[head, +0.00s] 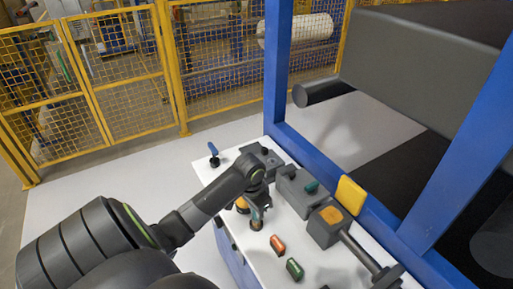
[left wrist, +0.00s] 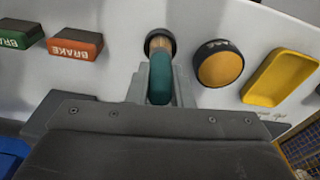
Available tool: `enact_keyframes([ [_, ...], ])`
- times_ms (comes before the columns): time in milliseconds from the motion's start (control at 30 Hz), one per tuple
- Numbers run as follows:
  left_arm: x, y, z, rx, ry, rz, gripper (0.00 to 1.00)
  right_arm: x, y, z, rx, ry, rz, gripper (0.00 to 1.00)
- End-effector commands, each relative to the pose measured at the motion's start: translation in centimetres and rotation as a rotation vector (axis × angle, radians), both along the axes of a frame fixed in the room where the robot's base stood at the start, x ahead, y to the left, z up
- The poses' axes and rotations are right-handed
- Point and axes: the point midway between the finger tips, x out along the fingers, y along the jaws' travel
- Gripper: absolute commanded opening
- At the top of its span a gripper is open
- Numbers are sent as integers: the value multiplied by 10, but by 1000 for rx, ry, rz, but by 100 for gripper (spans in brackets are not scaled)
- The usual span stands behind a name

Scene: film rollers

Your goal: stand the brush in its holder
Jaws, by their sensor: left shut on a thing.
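The brush has a teal handle (left wrist: 160,78) and a tan wooden neck (left wrist: 158,44). My left gripper (left wrist: 160,95) is shut on the handle. In the head view the left gripper (head: 257,205) points down over the white table. A dark round cup (left wrist: 168,35), which looks like the holder, surrounds the far end of the wooden neck in the left wrist view. A dark cup-like shape also shows under the gripper in the head view (head: 257,225). I cannot tell whether the brush end is inside it or only above it. My right gripper is not in view.
A red BRAKE block (left wrist: 75,45) and a green BRAKE block (left wrist: 20,34) lie to one side. An orange-topped round tin (left wrist: 220,66) and a yellow tray (left wrist: 280,77) lie on the other. Grey machine blocks (head: 297,190) and a blue frame (head: 277,60) stand beyond.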

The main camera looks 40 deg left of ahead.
Motion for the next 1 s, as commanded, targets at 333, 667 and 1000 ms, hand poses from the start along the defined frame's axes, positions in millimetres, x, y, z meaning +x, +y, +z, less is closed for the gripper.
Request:
enact_keyframes([
  [333,0,0,-1,-1,-1,0,0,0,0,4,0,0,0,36],
  [667,0,0,-1,-1,-1,0,45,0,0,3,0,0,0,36],
  [1000,0,0,-1,-1,0,0,63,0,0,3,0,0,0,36],
])
